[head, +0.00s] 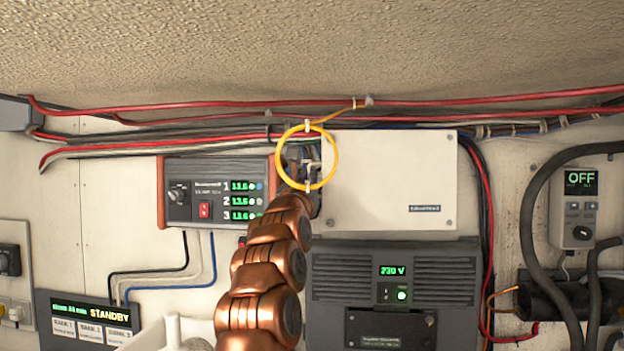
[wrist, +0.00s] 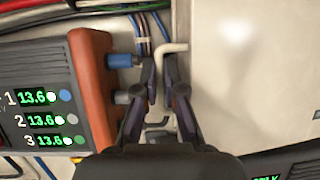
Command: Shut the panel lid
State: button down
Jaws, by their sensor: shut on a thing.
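The panel lid (head: 385,185) is a flat cream-white square with screws at its corners, seen face-on in the head view. Its left part fills the right of the wrist view (wrist: 240,65). A pale bent handle (wrist: 174,47) stands at the lid's left edge. My gripper (wrist: 161,78) is shut on this handle, with one dark finger on each side. In the head view my gripper (head: 307,167) is small and partly hidden by my copper arm at the lid's left edge. Whether the lid is fully closed I cannot tell.
A grey-and-orange meter box (head: 215,192) sits close left of my gripper; its blue knob (wrist: 119,60) nearly reaches the fingers. A yellow ring (head: 334,172) surrounds the gripper in the head view. Red cables (head: 480,98) run above. A dark 230 V unit (head: 395,305) lies below the lid.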

jog(key=c, duration=1.6)
grip_release()
jog(key=shift+s+a+r, duration=0.1)
jog(key=shift+s+a, duration=0.05)
jog(key=shift+a, duration=0.7)
jog(key=shift+o, duration=0.2)
jog(key=shift+d, duration=0.15)
jog(key=shift+d, duration=0.15)
